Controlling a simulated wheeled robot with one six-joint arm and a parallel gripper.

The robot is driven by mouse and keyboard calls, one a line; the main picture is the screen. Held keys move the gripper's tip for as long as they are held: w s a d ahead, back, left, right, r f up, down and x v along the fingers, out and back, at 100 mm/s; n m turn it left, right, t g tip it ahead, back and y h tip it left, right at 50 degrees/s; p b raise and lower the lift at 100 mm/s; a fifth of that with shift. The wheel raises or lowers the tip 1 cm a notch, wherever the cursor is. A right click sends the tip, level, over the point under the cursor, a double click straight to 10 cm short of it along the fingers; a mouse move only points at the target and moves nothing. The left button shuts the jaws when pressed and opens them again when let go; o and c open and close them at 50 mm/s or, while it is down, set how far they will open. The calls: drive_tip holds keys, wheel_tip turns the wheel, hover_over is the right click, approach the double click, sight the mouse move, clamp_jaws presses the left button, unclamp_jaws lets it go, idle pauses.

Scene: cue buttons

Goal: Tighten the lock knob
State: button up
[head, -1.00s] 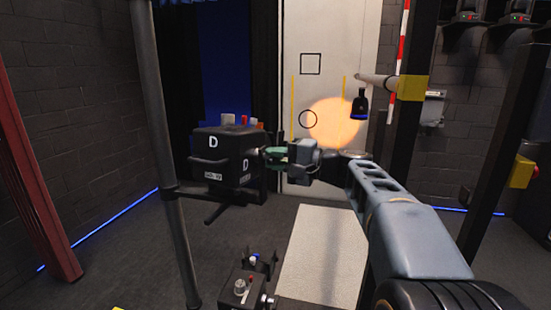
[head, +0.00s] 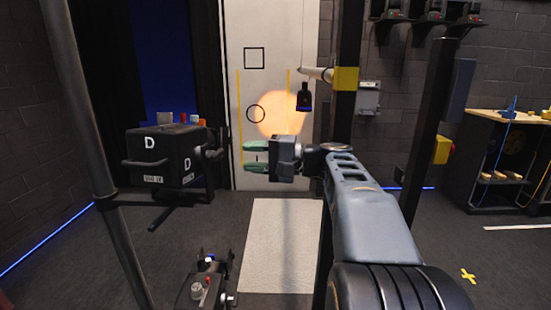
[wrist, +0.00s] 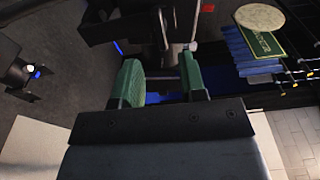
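My gripper (head: 257,157) is open and empty. Its green fingers are parted in the wrist view (wrist: 160,85). In the head view it is to the right of a black box lamp marked D (head: 165,160), with a clear gap between them. A dark bracket (head: 213,153) is on the lamp's right side; a lock knob there is too small to make out for certain. In the wrist view, a dark body with a grey cylinder (wrist: 185,20) lies beyond the fingertips, and I cannot tell whether this is the knob.
A grey upright pole (head: 85,130) stands left of the lamp. A second device with small knobs (head: 205,285) is low at bottom centre. A dark post (head: 342,120) rises behind my arm. A pale mat (head: 280,240) lies on open floor.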

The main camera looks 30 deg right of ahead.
drive_tip(key=v, duration=0.5)
drive_tip(key=shift+s+d, duration=0.15)
drive_tip(key=shift+d, duration=0.05)
idle(0.4)
wheel_tip(320, 180, down, 9)
drive_tip(key=d+m+g+h, duration=0.1)
drive_tip(key=d+m+h, duration=0.15)
drive_tip(key=h, duration=0.25)
drive_tip(key=s+a+f+n+g+h+p, duration=0.2)
drive_tip(key=s+a+f+g+h+p, duration=0.35)
drive_tip(key=f+p, duration=0.2)
drive_tip(key=s+a+r+n+h+p, duration=0.3)
drive_tip(key=s+a+r+n+p, duration=0.2)
drive_tip(key=s+a+n+p, duration=0.1)
drive_tip(key=a+n+g+p, duration=0.1)
drive_tip(key=n+p, duration=0.1)
drive_tip(key=p, duration=0.1)
drive_tip(key=shift+s+a+h, duration=0.2)
drive_tip(key=shift+a+h, duration=0.1)
drive_tip(key=shift+h, duration=0.05)
